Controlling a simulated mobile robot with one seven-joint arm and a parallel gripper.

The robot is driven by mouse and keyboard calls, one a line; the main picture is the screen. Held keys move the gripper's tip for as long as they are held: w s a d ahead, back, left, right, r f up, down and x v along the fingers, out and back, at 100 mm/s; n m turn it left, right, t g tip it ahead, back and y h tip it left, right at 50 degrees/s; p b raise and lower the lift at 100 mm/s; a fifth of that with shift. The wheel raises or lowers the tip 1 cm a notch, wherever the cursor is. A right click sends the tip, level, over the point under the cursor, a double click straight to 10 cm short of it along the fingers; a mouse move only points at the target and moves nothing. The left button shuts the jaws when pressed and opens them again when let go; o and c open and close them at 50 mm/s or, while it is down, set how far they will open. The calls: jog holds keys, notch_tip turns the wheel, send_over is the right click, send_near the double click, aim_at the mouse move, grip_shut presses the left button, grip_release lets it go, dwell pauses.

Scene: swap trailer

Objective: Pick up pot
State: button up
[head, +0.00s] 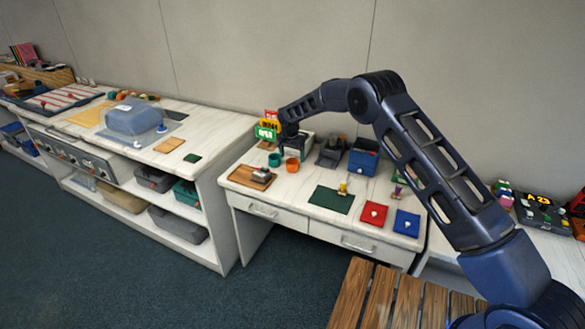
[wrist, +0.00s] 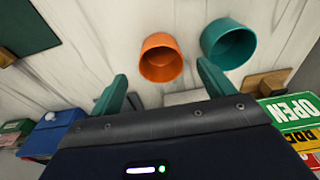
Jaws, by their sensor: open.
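Two small round pots stand on the white desk: an orange one (head: 292,165) and a teal one (head: 274,160). I cannot tell which one the task means. The wrist view shows the orange pot (wrist: 160,58) just beyond my fingertips, roughly between them. The teal pot (wrist: 229,43) is to its right, beyond the right fingertip. Both look empty and open-topped. My gripper (wrist: 163,85) is open, with two green fingers apart and nothing between them. In the head view my gripper (head: 290,140) hangs at the back of the desk, near the pots, partly hidden by the arm.
The OPEN sign (head: 266,131) stands close beside my gripper. A blue bin (head: 364,158) and a dark device (head: 331,152) are at the back of the desk.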

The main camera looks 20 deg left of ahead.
aim_at(292, 163)
jog(key=shift+w+f, duration=0.2)
jog(key=shift+f, duration=1.25)
jog(key=shift+w+f, duration=0.2)
jog(key=shift+f, duration=1.2)
jog(key=c, duration=1.1)
jog(key=shift+o, duration=0.2)
jog(key=shift+r, duration=0.15)
notch_tip(292, 163, up, 20)
